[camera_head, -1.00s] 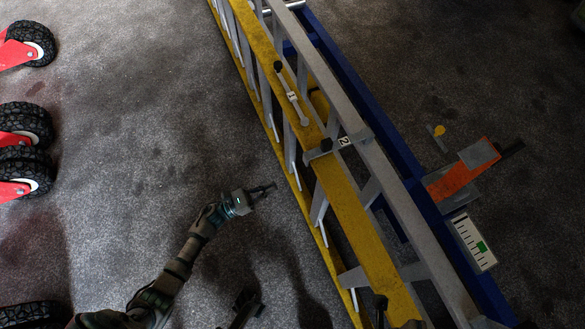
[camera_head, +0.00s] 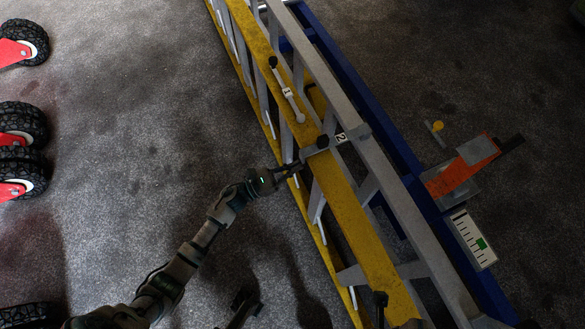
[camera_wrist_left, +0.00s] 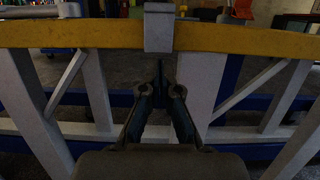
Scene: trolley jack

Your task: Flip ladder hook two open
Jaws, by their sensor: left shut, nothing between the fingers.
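Ladder hook two (camera_head: 316,147) is a grey bar with a black knob, beside a white label "2", lying across the yellow ladder rail (camera_head: 345,205). In the left wrist view a grey block (camera_wrist_left: 159,28) sits over the yellow rail (camera_wrist_left: 90,37), straight ahead of the fingers; it appears to be this hook. My left gripper (camera_head: 296,167) is shut and empty. Its tips are at the rail's left side, just below and left of the hook's black knob; I cannot tell whether they touch it. My right gripper is not clearly seen.
Ladder hook one (camera_head: 288,91), labelled "1", lies along the rail farther up. A blue beam (camera_head: 365,110) runs behind the ladder, with an orange part (camera_head: 463,178) on its right. Red-hubbed wheels (camera_head: 20,120) stand at far left. The floor between is clear.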

